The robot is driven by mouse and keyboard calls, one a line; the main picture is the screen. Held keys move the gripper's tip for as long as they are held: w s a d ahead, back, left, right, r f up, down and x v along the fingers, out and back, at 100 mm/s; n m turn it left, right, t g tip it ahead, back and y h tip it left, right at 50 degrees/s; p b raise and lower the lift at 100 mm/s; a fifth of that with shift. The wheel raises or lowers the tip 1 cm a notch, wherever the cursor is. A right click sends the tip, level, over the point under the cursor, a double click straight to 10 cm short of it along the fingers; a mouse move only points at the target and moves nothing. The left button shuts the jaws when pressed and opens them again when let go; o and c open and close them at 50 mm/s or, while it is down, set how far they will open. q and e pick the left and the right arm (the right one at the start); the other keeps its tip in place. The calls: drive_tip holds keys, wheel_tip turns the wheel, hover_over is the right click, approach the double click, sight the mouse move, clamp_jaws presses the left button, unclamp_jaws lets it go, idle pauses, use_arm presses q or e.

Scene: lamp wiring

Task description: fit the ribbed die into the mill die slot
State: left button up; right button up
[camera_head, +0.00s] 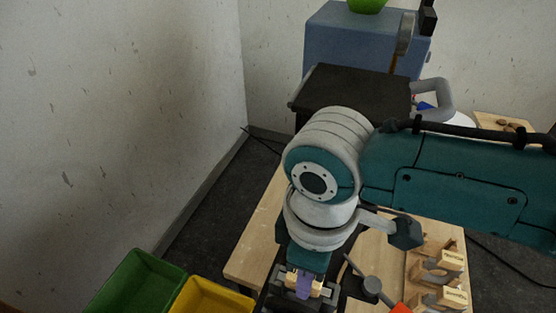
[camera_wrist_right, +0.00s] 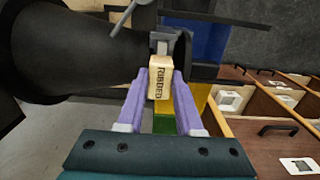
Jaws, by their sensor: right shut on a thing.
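The ribbed die is a pale wooden block (camera_wrist_right: 160,82) lettered RIBBED. In the right wrist view it sits between the tips of the two purple fingers of my right gripper (camera_wrist_right: 158,85), which is shut on it. Just beyond the die is a grey metal piece of the dark mill (camera_wrist_right: 88,50); I cannot tell whether the die touches it or where the slot begins. In the head view my right gripper (camera_head: 304,284) points down at the bottom edge, with the mill mostly hidden behind my wrist. My left gripper is not in view.
A wooden rack with other labelled blocks (camera_head: 452,262) stands at the right of the wooden table (camera_head: 247,262). A green bin (camera_head: 135,280) and a yellow bin (camera_head: 212,298) are at the lower left. A blue cabinet (camera_head: 345,45) stands at the back.

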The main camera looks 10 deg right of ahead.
clamp_jaws()
drive_tip(key=o, duration=1.1)
unclamp_jaws()
drive_tip(key=shift+c, duration=0.2)
